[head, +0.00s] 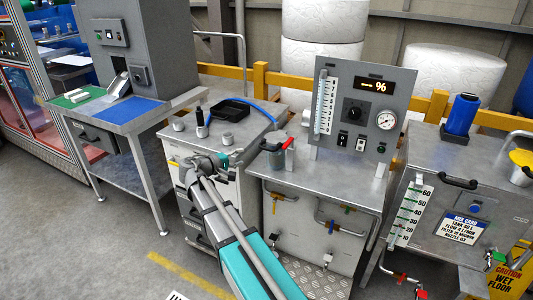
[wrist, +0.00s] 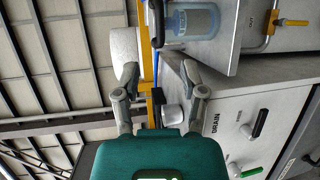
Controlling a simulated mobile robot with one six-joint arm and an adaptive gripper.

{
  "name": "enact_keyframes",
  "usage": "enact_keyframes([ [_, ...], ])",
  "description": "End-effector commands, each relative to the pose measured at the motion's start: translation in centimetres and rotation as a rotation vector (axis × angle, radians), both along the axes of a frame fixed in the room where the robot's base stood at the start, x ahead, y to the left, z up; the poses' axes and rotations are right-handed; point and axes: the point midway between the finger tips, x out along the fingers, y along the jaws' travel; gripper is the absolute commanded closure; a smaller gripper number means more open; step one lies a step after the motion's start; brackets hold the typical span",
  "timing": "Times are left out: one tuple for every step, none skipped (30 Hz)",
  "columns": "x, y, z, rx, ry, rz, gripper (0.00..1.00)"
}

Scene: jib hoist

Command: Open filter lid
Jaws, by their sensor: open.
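The filter (head: 276,159) is a small clear canister with a dark lid, standing at the left edge of the middle metal bench in the head view. A dark handle (head: 269,146) is on its lid, and a red piece shows beside it. In the wrist view the bluish canister (wrist: 196,20) is at the top, with its black handle (wrist: 157,20) to its left. My gripper (head: 205,163) is open and empty, to the left of the filter and apart from it. In the wrist view its spread fingers (wrist: 160,78) are below the canister. The lid appears closed.
A cabinet (head: 218,140) holds a black tray (head: 229,109), a dark bottle (head: 201,122) and metal cups. A grey gauge panel (head: 361,110) stands behind the filter on the bench (head: 330,183). A tank with a blue cylinder (head: 462,114) is at right.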

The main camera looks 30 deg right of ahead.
Motion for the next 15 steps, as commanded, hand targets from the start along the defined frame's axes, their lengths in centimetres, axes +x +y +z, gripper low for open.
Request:
enact_keyframes([
  [0.0,0.0,0.0,0.001,0.000,0.000,0.46],
  [0.0,0.0,0.0,0.001,0.000,0.000,0.46],
  [0.0,0.0,0.0,0.001,0.000,0.000,0.46],
  [0.0,0.0,0.0,0.001,0.000,0.000,0.46],
  [0.0,0.0,0.0,0.001,0.000,0.000,0.46],
  [0.0,0.0,0.0,0.002,0.000,0.000,0.46],
  [0.0,0.0,0.0,0.002,0.000,0.000,0.46],
  [0.0,-0.1,0.0,0.002,0.000,0.000,0.46],
  [0.0,-0.2,-0.1,0.002,0.000,0.000,0.46],
  [0.1,-0.3,-0.1,0.002,0.000,0.000,0.46],
  [0.1,-0.4,-0.1,0.002,0.000,0.000,0.46],
  [0.1,-0.6,-0.2,0.002,0.000,0.000,0.46],
  [0.2,-0.7,-0.2,0.002,0.000,0.000,0.46],
  [0.2,-0.9,-0.2,0.002,0.000,0.000,0.46],
  [0.3,-1.2,-0.3,0.002,0.000,-0.001,0.46],
])
